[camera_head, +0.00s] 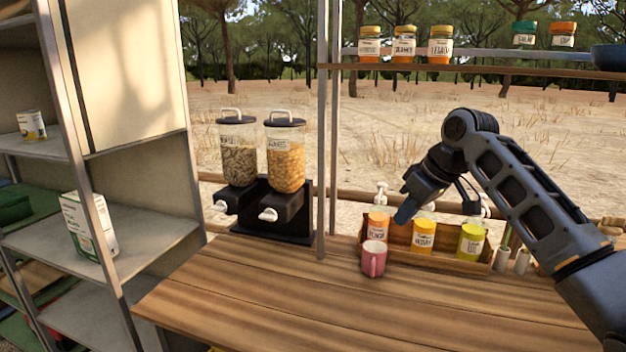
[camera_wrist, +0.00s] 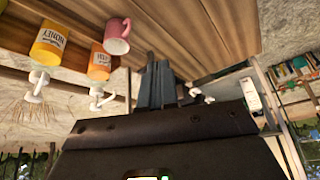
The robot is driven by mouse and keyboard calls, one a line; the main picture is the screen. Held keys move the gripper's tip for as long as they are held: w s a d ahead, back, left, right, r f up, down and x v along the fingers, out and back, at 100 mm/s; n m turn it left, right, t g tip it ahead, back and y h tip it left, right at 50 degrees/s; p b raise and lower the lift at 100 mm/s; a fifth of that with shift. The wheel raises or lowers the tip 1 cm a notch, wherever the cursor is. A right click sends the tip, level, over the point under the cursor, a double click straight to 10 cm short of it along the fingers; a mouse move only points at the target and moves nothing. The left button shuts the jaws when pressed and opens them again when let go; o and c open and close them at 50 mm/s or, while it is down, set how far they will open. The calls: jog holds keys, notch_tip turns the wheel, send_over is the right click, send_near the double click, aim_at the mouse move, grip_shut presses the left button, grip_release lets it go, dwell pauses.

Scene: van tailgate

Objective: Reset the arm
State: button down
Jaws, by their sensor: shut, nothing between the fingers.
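My arm reaches in from the right in the head view, bent at the elbow. My gripper (camera_head: 404,213) points down and to the left, above the wooden box of jars and close to the pink mug. It is shut with nothing in it. In the wrist view the closed fingers (camera_wrist: 157,85) show in the middle, with the counter beyond them.
The pink mug (camera_head: 374,259) stands on the wooden counter (camera_head: 270,300) before the box (camera_head: 437,258) of several jars. A twin cereal dispenser (camera_head: 262,170) stands left of the post (camera_head: 328,120). Jars line an upper shelf (camera_head: 480,69). The counter's front is clear.

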jog(key=s+a+f+m+t+y, duration=0.1)
jog(key=s+a+f, duration=0.3)
jog(key=f, duration=0.3)
jog(key=s+a+f+m+t, duration=0.2)
jog(key=s+a+f, duration=0.2)
jog(key=s+f, duration=0.2)
jog(key=s+a+f+m+t+y, duration=0.1)
jog(key=s+a+f, duration=0.3)
jog(key=f, duration=0.6)
jog(key=shift+s+a+f+m+t+y, duration=0.1)
jog(key=shift+s+a+m+t+y, duration=0.1)
jog(key=shift+s+m+t+y, duration=0.3)
jog(key=s+d+f+m+t+h, duration=0.2)
jog(key=s+f, duration=0.1)
jog(key=s, duration=0.8)
jog(key=s+d+f+m+t+h, duration=0.1)
jog(key=s+d+f+m, duration=0.1)
jog(key=s, duration=0.8)
jog(key=s+d+r+t+h, duration=0.1)
jog(key=s+d+r, duration=0.2)
jog(key=s+r, duration=0.2)
jog(key=s+d+r+t+h+b, duration=0.1)
jog(key=s+d+r, duration=0.3)
jog(key=s, duration=0.7)
jog(key=s+d+r+t+h, duration=0.1)
jog(key=s+d+r, duration=0.2)
jog(key=s+r, duration=0.3)
jog(key=s, duration=0.3)
jog(key=shift+d+n+h, duration=0.4)
